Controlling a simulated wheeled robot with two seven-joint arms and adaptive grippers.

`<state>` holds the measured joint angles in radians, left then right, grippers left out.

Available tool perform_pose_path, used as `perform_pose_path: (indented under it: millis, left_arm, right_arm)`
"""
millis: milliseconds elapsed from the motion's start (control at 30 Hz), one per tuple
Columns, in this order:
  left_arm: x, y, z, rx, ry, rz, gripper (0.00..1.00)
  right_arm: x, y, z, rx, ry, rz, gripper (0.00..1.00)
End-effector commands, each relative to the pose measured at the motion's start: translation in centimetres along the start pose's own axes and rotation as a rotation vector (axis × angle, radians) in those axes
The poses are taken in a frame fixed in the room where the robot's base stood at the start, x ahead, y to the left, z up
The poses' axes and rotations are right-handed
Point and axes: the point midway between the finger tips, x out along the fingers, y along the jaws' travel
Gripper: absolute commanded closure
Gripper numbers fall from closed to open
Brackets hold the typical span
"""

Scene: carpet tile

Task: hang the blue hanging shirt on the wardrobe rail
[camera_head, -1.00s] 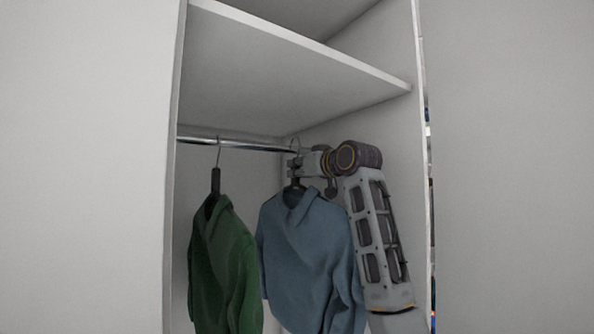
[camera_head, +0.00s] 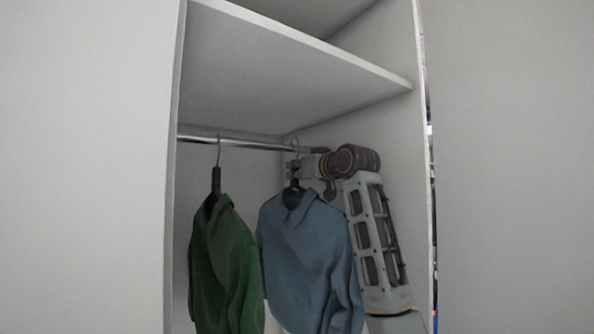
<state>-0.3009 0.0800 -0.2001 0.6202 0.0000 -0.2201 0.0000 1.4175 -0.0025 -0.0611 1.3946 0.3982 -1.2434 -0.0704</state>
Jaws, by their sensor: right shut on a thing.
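The blue hanging shirt (camera_head: 307,260) hangs on a dark hanger inside the wardrobe, right of centre. My right gripper (camera_head: 294,168) is shut on the hanger just above the shirt's collar. The hanger's hook (camera_head: 295,146) shows at the height of the wardrobe rail (camera_head: 243,143). I cannot tell whether the hook rests on the rail or is only in front of it. The rail runs across the wardrobe under the shelf, its right end hidden behind my arm. My left gripper is not in view.
A white shelf (camera_head: 300,50) is close above the rail. The wardrobe's side wall (camera_head: 400,150) stands just right of my right arm.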

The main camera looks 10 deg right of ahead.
Motion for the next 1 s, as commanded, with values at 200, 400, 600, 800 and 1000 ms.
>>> perform_pose_path:
  millis: [200, 400, 600, 800, 1000]
  left_arm:
    - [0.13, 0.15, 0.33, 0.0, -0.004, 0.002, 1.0]
    - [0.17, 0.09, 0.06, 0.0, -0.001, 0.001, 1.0]
    - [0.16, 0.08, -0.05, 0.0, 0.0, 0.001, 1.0]
    - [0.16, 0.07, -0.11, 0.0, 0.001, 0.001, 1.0]
    - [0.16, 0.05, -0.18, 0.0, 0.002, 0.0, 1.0]
  right_arm:
    - [0.43, 0.02, 0.62, 0.0, 0.0, 0.0, 1.0]
    - [0.59, 0.02, 0.83, 0.0, 0.0, 0.0, 1.0]
    - [0.6, 0.02, 0.83, 0.0, 0.001, 0.0, 1.0]
    - [0.6, 0.02, 0.83, 0.0, 0.001, 0.0, 0.75]
    - [0.61, 0.03, 0.87, 0.0, 0.0, 0.0, 0.59]
